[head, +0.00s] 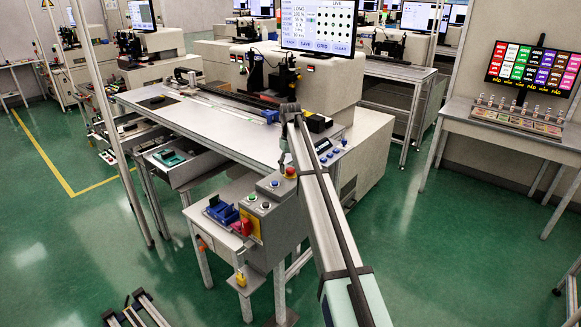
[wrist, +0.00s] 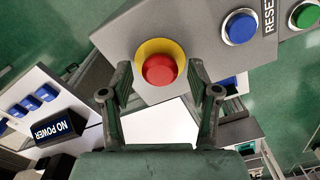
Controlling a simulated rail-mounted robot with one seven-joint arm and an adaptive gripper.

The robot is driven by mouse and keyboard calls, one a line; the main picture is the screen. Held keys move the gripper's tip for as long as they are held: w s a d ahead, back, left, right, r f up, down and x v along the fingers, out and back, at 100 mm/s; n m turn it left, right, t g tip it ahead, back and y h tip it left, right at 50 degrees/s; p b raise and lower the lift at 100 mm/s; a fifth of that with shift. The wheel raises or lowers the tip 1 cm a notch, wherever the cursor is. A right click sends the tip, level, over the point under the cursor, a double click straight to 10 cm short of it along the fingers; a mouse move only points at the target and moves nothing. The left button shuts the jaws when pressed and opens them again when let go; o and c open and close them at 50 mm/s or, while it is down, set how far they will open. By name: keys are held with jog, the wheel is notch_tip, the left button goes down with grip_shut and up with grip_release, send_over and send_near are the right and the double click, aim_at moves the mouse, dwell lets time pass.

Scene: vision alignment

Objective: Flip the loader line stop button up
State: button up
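The stop button is a red mushroom cap on a yellow collar, on the sloped top of a grey control box. In the wrist view the red button (wrist: 159,69) sits at centre, between the fingertips of my gripper (wrist: 160,78). The fingers are spread, one on each side, with gaps between them and the cap. Whether the tips reach down beside the collar I cannot tell. In the head view the red button (head: 291,171) shows just beyond the fingers, and my gripper (head: 285,150) is over the box's upper corner.
A blue button (wrist: 239,27) and a green button (wrist: 306,14) flank a RESET label on the same panel.

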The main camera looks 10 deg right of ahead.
aim_at(291, 169)
grip_shut()
jog(key=shift+r, duration=1)
jog(key=shift+o, duration=1.7)
grip_release()
notch_tip(291, 169, up, 12)
